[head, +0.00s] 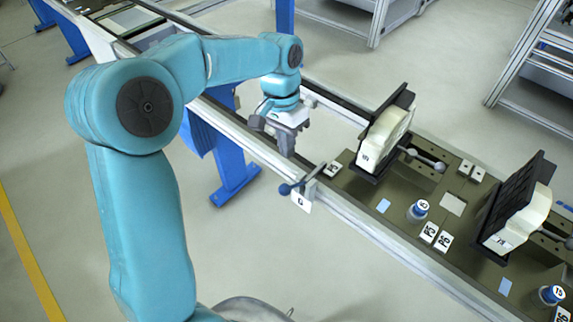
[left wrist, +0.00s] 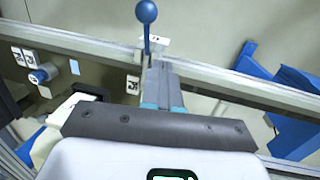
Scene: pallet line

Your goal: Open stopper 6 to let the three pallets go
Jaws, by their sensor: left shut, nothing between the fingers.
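The stopper's lever with a blue ball knob (head: 285,188) sticks out from the near rail, above a white label (head: 301,201) that seems to read 6. The blue knob (left wrist: 146,11) also shows at the top of the left wrist view, beyond the fingertips. My left gripper (head: 287,150) is shut and empty, over the rail just behind the lever and apart from the knob. Its closed fingers (left wrist: 161,80) point toward the lever. Dark olive pallets (head: 345,190) stand on the line right of the stopper, bearing black-and-white fixtures (head: 385,135). My right gripper is out of view.
A second fixture (head: 515,215) stands farther right, with a blue-capped knob (head: 418,210) and number cards (head: 437,237) between. The conveyor's near rail (head: 390,238) runs diagonally across. A blue leg (head: 232,165) stands below it. The floor in front is clear.

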